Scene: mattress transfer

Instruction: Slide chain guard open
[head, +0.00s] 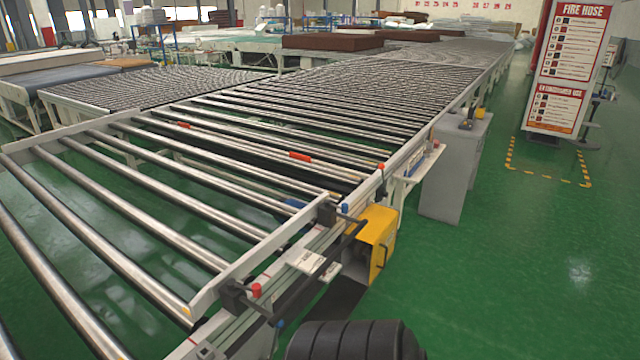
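The near roller conveyor (160,210) has a pale metal side rail on its right. A yellow box-like cover (376,240) sits at the outer side of this rail. A dark bar (315,264) runs along the rail from near the yellow cover toward the front, with a small pale plate (312,262) beside it. Red and blue knobs (256,290) show along the rail. I cannot tell for sure which of these parts is the chain guard, or whether it is open. Neither gripper is in view.
A grey cabinet (452,168) stands right of the conveyor. A red and white fire hose sign (568,70) stands farther right, inside yellow-black floor marking. The green floor (520,270) at the right is clear. More roller conveyors and stacked mattresses (332,41) lie behind.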

